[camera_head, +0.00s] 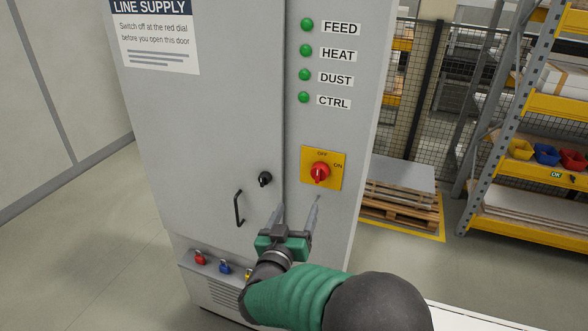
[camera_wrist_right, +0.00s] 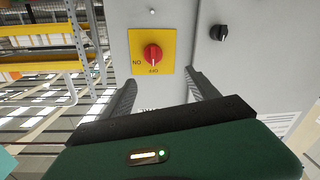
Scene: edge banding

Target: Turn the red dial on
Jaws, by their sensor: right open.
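The red dial (camera_head: 320,171) sits on a yellow plate (camera_head: 334,182) on the grey cabinet's right-hand front. The plate reads OFF at the top and ON at the right. In the right wrist view, which is turned over, the red dial (camera_wrist_right: 152,54) has a pale mark that appears in line with OFF. My right gripper (camera_head: 298,203) is open and empty, below and slightly left of the dial, its fingers pointing toward the cabinet. In the wrist view its fingertips (camera_wrist_right: 161,78) are spread just below the plate, apart from the dial. My left gripper is not in view.
A black knob (camera_head: 265,179) and a black door handle (camera_head: 239,208) are left of the dial. Several green lamps (camera_head: 304,75) are above it. Padlocks (camera_head: 224,267) hang low on the cabinet. A pallet (camera_head: 400,205) and shelving (camera_head: 530,110) stand at the right.

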